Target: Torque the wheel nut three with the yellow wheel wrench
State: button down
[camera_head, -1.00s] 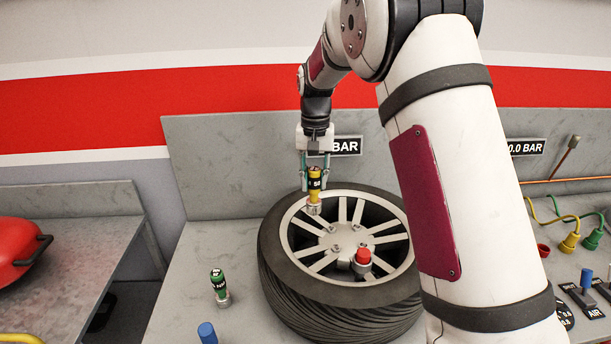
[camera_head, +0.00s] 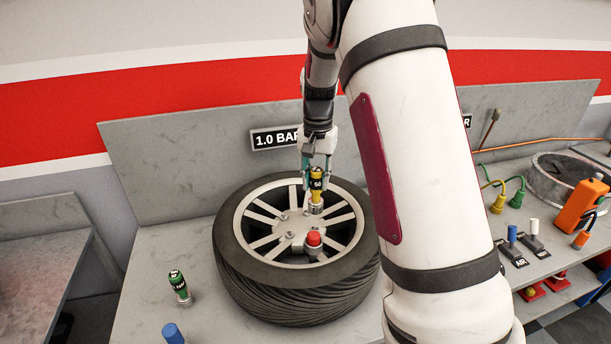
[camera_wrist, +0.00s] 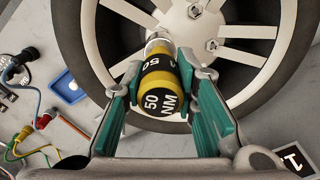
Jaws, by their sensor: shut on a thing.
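My gripper (camera_head: 317,172) is shut on the yellow wheel wrench (camera_head: 316,188), which has a black band and a silver socket end pointing down. It hangs roughly upright over the back right of the wheel's silver rim. In the wrist view the wrench (camera_wrist: 162,88) reads "50 NM" and sits between the teal fingers. The wheel (camera_head: 250,285) lies flat on the bench, with a black tyre. Nuts show near the hub, such as one in the wrist view (camera_wrist: 211,44). I cannot tell which is nut three, nor whether the socket touches a nut.
A red-topped piece (camera_head: 314,239) stands on the hub. A green wrench (camera_head: 179,287) and a blue-topped one (camera_head: 173,333) stand at the front left. Hoses with yellow (camera_head: 498,203) and green fittings, switches and an orange device (camera_head: 582,206) lie to the right. A "1.0 BAR" sign (camera_head: 277,138) is behind.

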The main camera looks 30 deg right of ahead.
aim_at(315, 200)
dwell(0.3)
jog(key=shift+f+b, duration=0.5)
jog(key=shift+f, duration=2.15)
jog(key=n, duration=0.4)
jog(key=shift+f+n, duration=0.1)
jog(key=shift+n, duration=0.2)
jog(key=shift+f, duration=0.15)
jog(key=shift+f, duration=1.2)
jog(key=shift+m+b, duration=0.3)
jog(key=shift+m, duration=0.9)
